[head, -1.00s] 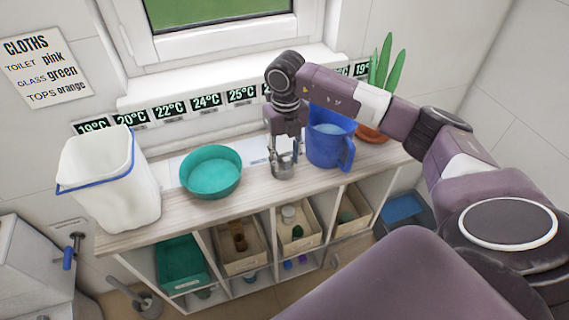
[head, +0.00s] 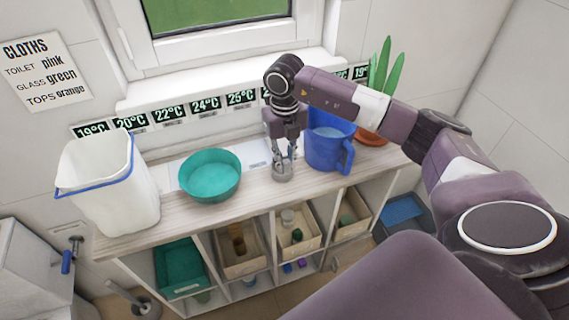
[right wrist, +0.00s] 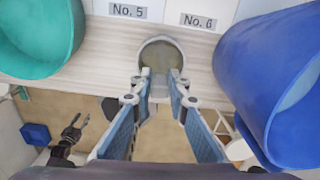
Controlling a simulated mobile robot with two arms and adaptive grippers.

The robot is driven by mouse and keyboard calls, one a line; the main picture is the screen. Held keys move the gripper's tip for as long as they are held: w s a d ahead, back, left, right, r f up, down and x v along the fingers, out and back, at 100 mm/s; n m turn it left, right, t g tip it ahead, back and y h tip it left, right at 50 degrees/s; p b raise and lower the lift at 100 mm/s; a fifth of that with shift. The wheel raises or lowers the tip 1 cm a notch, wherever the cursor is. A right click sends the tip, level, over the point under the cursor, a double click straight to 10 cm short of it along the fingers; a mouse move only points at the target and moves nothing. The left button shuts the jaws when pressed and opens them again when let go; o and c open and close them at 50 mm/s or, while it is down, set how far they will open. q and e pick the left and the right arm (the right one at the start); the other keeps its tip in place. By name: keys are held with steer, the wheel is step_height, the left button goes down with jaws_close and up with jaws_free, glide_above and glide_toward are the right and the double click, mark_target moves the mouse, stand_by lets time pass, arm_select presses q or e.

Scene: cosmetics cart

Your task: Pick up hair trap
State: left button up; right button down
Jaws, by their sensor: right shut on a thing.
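The hair trap looks like a small grey metal cup (head: 282,173) standing on the wooden counter top, between the green bowl and the blue jug. In the right wrist view the round cup (right wrist: 161,52) lies straight ahead, with a brownish inside. My right gripper (head: 284,160) points down at it, its fingers close together and shut on the cup's near rim. The fingertips (right wrist: 161,78) show at the near rim in the wrist view. My left gripper (right wrist: 76,126) shows small at the lower left of the wrist view, fingers apart and empty.
The blue jug (head: 328,150) stands close right of my right gripper. The green bowl (head: 210,176) is to the left, with a white bucket (head: 105,185) beyond it. A potted plant (head: 384,75) stands at the right end. Boxes (head: 240,246) fill the shelves below.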

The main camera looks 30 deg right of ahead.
step_height(320, 180, up, 20)
steer(key=b, duration=0.1)
steer(key=shift+f, duration=0.15)
stand_by(0.3)
